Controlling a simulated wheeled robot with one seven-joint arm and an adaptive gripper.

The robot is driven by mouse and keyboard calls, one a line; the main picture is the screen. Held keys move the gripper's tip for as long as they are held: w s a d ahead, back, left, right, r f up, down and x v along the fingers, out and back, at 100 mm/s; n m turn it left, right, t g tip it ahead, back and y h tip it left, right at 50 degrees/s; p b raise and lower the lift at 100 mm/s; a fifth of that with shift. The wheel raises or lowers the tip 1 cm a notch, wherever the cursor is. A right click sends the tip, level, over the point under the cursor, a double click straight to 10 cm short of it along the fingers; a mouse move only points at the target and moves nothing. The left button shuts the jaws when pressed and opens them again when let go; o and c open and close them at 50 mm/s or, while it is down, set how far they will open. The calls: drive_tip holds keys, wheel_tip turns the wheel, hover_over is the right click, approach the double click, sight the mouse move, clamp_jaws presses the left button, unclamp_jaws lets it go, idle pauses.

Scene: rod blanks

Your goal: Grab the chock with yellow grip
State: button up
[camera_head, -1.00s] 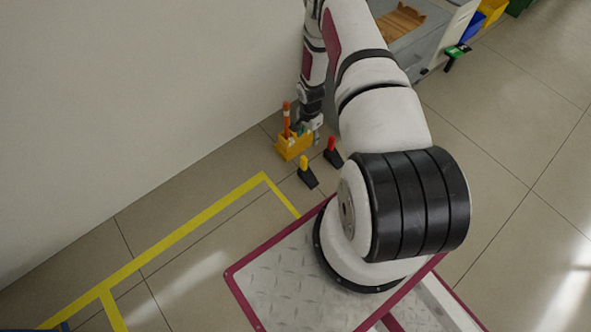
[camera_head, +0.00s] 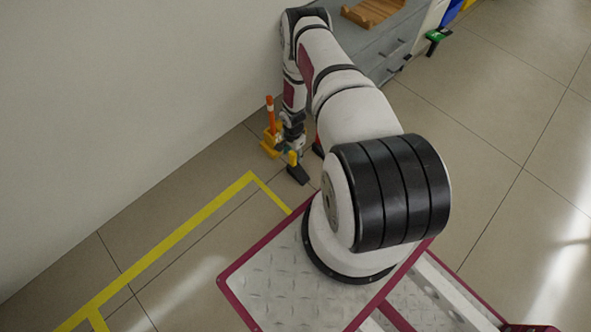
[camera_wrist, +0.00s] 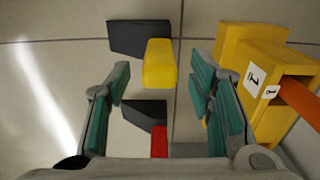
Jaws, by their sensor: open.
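The chock with the yellow grip stands on the floor; its dark wedge (camera_head: 298,174) and yellow grip (camera_head: 292,157) show in the head view. In the wrist view its yellow grip (camera_wrist: 159,64) lies between and beyond my finger pads, with the dark wedge (camera_wrist: 139,40) behind it. My gripper (camera_wrist: 160,100) is open and empty, with teal pads on both sides. In the head view my gripper (camera_head: 293,146) is low, just above the yellow grip. A second chock with a red grip (camera_wrist: 159,141) lies nearer the palm side in the wrist view, partly cut off by my gripper body.
A yellow box (camera_wrist: 255,60) with number labels and an orange-handled item (camera_wrist: 300,104) stands close to my right finger. A grey drawer cabinet (camera_head: 392,52) stands behind my arm. Open floor lies left of the chocks.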

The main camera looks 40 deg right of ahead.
sight(299, 168)
drive_tip(key=f, duration=0.1)
drive_tip(key=f+b, duration=0.1)
drive_tip(key=f, duration=0.2)
drive_tip(key=shift+a+f+b, duration=0.1)
drive_tip(key=shift+a+b, duration=0.15)
drive_tip(key=shift+b, duration=0.1)
drive_tip(key=shift+c, duration=0.5)
clamp_jaws()
